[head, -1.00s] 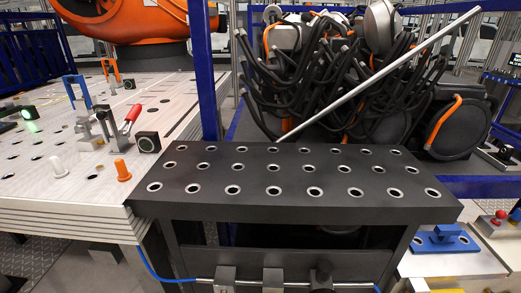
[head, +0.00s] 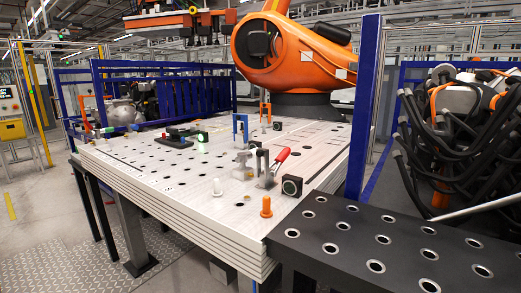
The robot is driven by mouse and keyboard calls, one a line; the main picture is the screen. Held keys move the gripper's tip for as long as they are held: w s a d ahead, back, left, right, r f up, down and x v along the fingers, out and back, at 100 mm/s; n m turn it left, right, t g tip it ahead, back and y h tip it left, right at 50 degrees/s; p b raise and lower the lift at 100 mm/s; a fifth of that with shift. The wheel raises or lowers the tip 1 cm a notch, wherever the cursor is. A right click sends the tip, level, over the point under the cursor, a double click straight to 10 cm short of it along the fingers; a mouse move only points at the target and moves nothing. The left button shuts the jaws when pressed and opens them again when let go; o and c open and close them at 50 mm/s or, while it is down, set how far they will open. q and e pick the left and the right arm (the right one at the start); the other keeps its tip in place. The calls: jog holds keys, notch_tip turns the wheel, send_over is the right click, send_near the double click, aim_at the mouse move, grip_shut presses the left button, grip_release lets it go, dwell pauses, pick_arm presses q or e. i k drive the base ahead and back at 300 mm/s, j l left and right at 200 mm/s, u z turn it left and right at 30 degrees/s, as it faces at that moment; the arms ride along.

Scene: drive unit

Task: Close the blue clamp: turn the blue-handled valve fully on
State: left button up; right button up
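A blue-handled piece (head: 240,127), which looks like the blue clamp, stands upright on the far part of the white perforated table (head: 205,215). It is small, and I cannot tell from here whether it is open or closed. No blue-handled valve can be made out. Neither of my grippers is in view.
An orange robot arm (head: 290,55) stands behind. Floor is open at left.

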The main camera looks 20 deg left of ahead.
aim_at(129, 126)
jog(key=i+j+u, duration=0.45)
jog(key=j, duration=0.15)
jog(key=i+j+u, duration=0.95)
jog(key=i+j, duration=0.25)
jog(key=j, duration=0.15)
jog(key=i+j+z, duration=0.1)
jog(key=i+j, duration=0.15)
jog(key=j, duration=0.2)
jog(key=i+j, duration=0.2)
jog(key=j, duration=0.2)
jog(key=i+j, duration=0.25)
jog(key=j, duration=0.2)
jog(key=i+j+z, duration=0.1)
jog(key=j, duration=0.35)
jog(key=i+j, duration=0.55)
jog(key=j, duration=0.35)
jog(key=i+j+z, duration=0.1)
jog(key=j, duration=0.35)
jog(key=i, duration=0.1)
